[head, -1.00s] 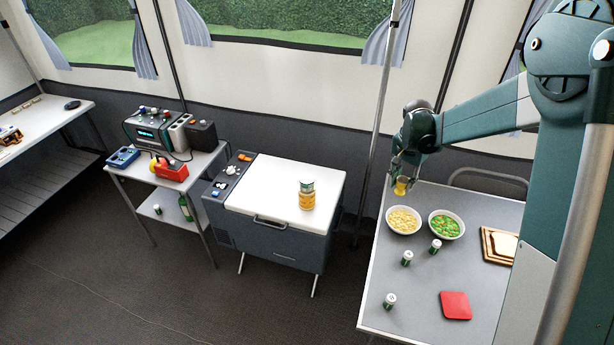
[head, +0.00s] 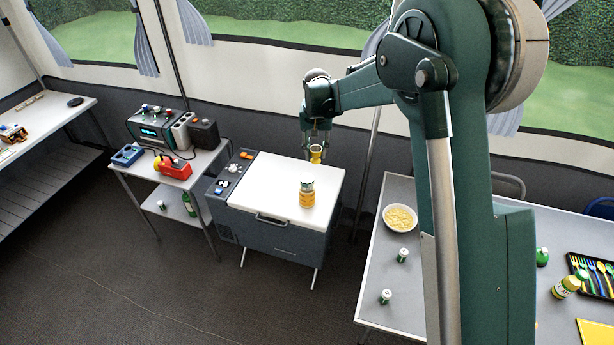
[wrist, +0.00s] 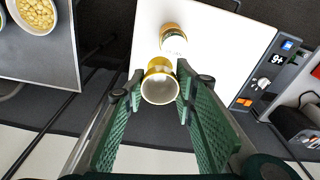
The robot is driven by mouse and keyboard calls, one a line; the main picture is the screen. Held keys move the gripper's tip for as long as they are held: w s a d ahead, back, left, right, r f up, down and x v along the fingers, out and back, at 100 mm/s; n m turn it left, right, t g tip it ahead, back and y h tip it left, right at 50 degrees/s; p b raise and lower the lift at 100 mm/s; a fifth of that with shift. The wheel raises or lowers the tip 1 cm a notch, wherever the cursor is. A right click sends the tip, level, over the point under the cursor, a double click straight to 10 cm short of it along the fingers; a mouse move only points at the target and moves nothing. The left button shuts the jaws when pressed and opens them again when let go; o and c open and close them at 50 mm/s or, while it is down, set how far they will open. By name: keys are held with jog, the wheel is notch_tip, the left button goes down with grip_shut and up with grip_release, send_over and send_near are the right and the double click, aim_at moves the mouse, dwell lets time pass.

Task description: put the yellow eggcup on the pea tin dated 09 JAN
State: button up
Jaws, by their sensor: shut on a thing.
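The yellow eggcup (wrist: 158,68) is between the two fingers of my gripper (wrist: 160,88), which is shut on it. Its pale open mouth faces the wrist camera. In the head view my gripper (head: 317,148) holds the eggcup (head: 316,156) above the far right part of the white cool-box lid. Small green-and-white tins (head: 402,255) (head: 386,297) stand on the right table, and a similar one (head: 162,205) is on the shelf of the left stand. I cannot read a date on any of them, so I cannot tell which is dated 09 JAN.
A yellow jar with a pale band (head: 307,196) stands on the cool box (head: 270,185), close to the eggcup in the wrist view. A bowl of pale food (head: 400,218) is on the right table. My arm hides part of that table. A red item (head: 173,168) lies on the left stand.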

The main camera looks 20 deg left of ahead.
jog(key=shift+s+a+r+n, duration=0.1)
jog(key=shift+s+a, duration=0.05)
jog(key=shift+a, duration=0.4)
jog(key=shift+s+a+r+n, duration=0.1)
jog(key=shift+a+r, duration=0.05)
jog(key=shift+a, duration=0.45)
jog(key=shift+s+a+r+n, duration=0.1)
jog(key=shift+s+a, duration=0.05)
jog(key=shift+a, duration=0.4)
jog(key=shift+f, duration=0.1)
send_over(307, 177)
jog(key=shift+s+f, duration=0.15)
jog(key=shift+f, duration=1.4)
jog(key=shift+s+f, duration=0.15)
jog(key=shift+f, duration=1.35)
jog(key=shift+f, duration=0.15)
jog(key=shift+f, duration=1.75)
jog(key=shift+f, duration=0.15)
jog(key=o, duration=0.9)
jog(key=shift+r, duration=0.2)
